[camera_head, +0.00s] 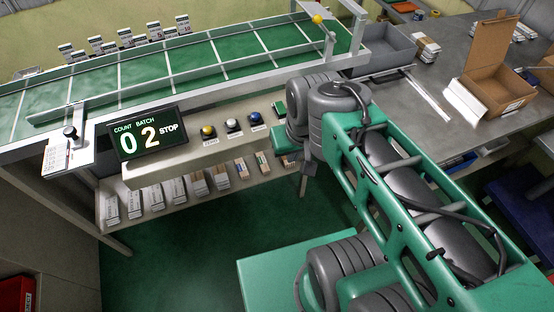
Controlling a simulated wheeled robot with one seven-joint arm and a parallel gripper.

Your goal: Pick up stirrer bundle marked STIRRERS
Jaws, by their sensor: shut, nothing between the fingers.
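Several upright paper-wrapped bundles stand in a row on the shelf under the conveyor. White ones (150,196) are on the left, and ones with brown or orange marks (241,168) are on the right. Their labels are too small to read, so I cannot tell which is marked STIRRERS. My gripper (284,140) is only partly seen, at the right end of the conveyor's front panel, just above the rightmost bundles (263,163). It is shut and empty. My wrist and arm hide part of this end of the shelf.
The green conveyor (225,45) runs above the shelf. A display (143,136) reads COUNT BATCH 02 STOP, beside yellow, white and blue buttons (232,125). At right, a grey table holds a grey tray (380,50) and an open cardboard box (500,75).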

